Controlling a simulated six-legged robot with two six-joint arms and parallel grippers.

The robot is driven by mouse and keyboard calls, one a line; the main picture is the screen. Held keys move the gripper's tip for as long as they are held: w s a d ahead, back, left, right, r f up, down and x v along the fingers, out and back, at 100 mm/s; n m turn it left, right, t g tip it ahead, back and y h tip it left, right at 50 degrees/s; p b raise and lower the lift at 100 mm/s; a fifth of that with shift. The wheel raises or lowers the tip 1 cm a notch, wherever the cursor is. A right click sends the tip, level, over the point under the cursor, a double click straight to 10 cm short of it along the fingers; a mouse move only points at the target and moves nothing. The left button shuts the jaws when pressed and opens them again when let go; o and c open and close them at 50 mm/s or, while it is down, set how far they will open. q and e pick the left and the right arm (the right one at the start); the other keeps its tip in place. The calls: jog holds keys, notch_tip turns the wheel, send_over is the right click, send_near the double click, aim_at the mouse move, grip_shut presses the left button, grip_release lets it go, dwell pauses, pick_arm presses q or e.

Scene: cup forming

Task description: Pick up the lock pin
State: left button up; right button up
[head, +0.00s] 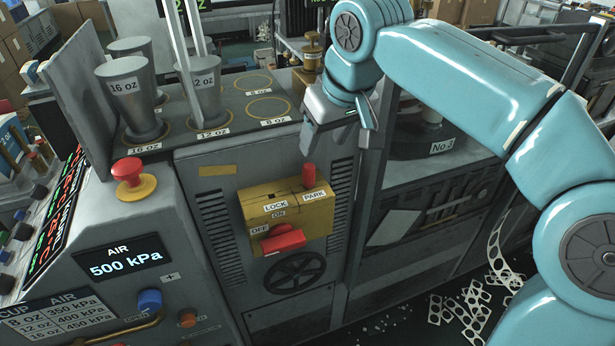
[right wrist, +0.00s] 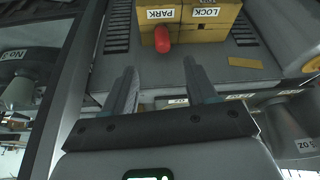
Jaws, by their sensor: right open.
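The lock pin (head: 309,175) is a red rounded peg standing upright in the top of a yellow lock box (head: 262,208), at the hole labelled PARK. The LOCK label is to its left, with no pin there. In the right wrist view the pin (right wrist: 162,40) shows upside down, beyond and between my fingers. My right gripper (head: 338,130) is open and empty, above and slightly right of the pin, apart from it. It also shows in the right wrist view (right wrist: 163,82). My left gripper is not in view.
A red handle (head: 284,240) sits on the front of the yellow box near OFF and ON. Grey cups (head: 207,92) stand on the machine top behind. A red stop button (head: 128,172) and an air panel (head: 124,262) are at left. Punched scrap (head: 470,308) lies on the floor.

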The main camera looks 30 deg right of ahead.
aim_at(311, 167)
jog(key=x, duration=0.5)
jog(key=shift+w+a+f, duration=0.2)
jog(key=shift+a+f, duration=0.05)
jog(key=shift+d+f, duration=0.15)
jog(key=shift+f, duration=0.25)
jog(key=x, duration=0.5)
jog(key=shift+w, duration=0.25)
jog(key=shift+s+r, duration=0.1)
jog(key=shift+s, duration=0.05)
jog(key=c, duration=0.9)
grip_shut()
